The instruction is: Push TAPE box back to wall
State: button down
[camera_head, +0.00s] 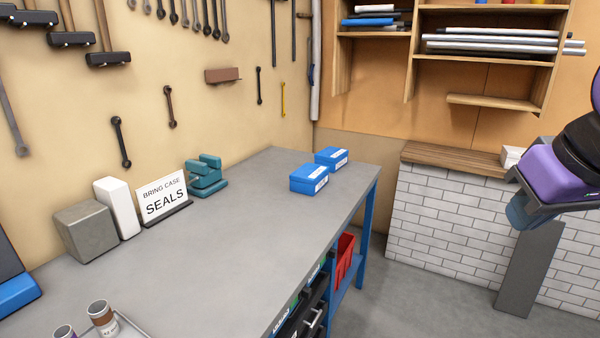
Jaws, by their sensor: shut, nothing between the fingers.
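Two blue boxes with white labels stand at the far end of the grey workbench (215,230). The nearer blue box (303,178) is the larger in view. The other blue box (336,155) stands behind it and slightly right, near the bench's far right edge. The lettering on both labels is too small to read, so I cannot tell which is the TAPE box. Part of my arm (560,165) shows at the right edge, well away from both boxes.
Cups (103,317) stand at the near end. The bench middle is clear. Tools hang on the wall.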

aim_at(309, 179)
jog(key=u, duration=0.6)
jog(key=i+l+u, duration=0.25)
jog(key=l+u, duration=0.2)
jog(key=l, duration=0.2)
jog(key=i+l+u, duration=0.25)
jog(key=l+u, duration=0.25)
jog(key=l, duration=0.25)
jog(key=i+l, duration=0.1)
jog(key=l, duration=0.35)
jog(key=i+l, duration=0.1)
jog(key=l, duration=0.85)
jog(key=i+u, duration=0.05)
jog(key=i, duration=0.05)
